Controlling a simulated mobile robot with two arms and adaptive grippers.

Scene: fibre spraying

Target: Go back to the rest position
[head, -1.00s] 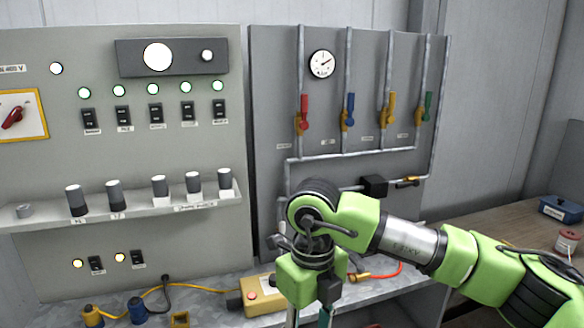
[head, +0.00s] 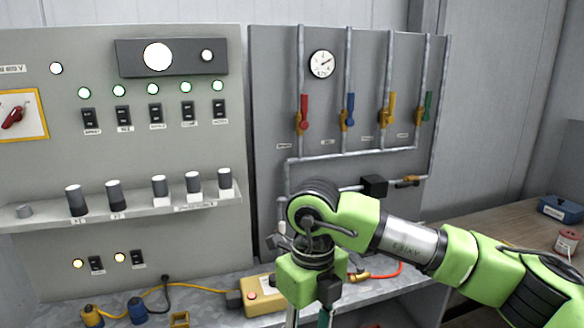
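My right arm comes in from the right, and its green wrist hangs in front of the valve panel (head: 270,100). The gripper below that wrist is cut off by the bottom edge, so its fingertips and any held thing are hidden. My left arm and gripper are not in view.
On the left stands a grey control panel (head: 60,130) with lit lamps, switches and a shelf of knobs. The valve panel has a gauge (head: 321,64) and coloured valve levers. A yellow box (head: 262,296) with a red button sits close beside my wrist. A wooden table (head: 500,230) is at the right.

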